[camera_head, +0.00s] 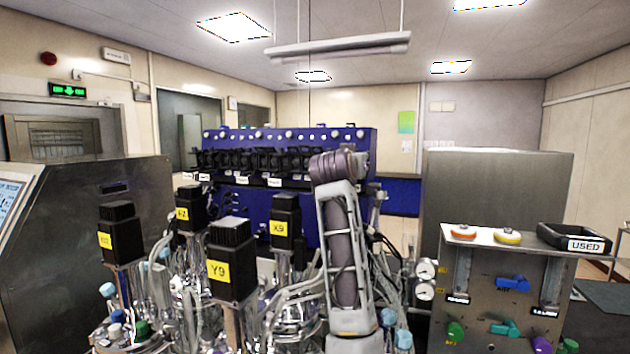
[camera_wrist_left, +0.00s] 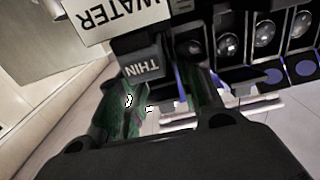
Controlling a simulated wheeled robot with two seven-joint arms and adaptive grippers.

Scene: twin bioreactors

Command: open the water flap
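In the left wrist view my left gripper (camera_wrist_left: 160,95) shows two dark green fingers spread apart, with floor and metal bars visible between them. I cannot tell whether a finger touches the block. The water flap itself is not clearly distinguishable. In the head view my arm rises at the centre, and its fingers cannot be made out. My right gripper is in neither view.
Black motors labelled Y9 (camera_head: 232,258) and X9 (camera_head: 285,222) stand close left of my arm, among hoses. A blue rack (camera_head: 290,210) stands behind. A steel valve panel (camera_head: 480,290) and a black USED tray (camera_head: 575,238) are at the right.

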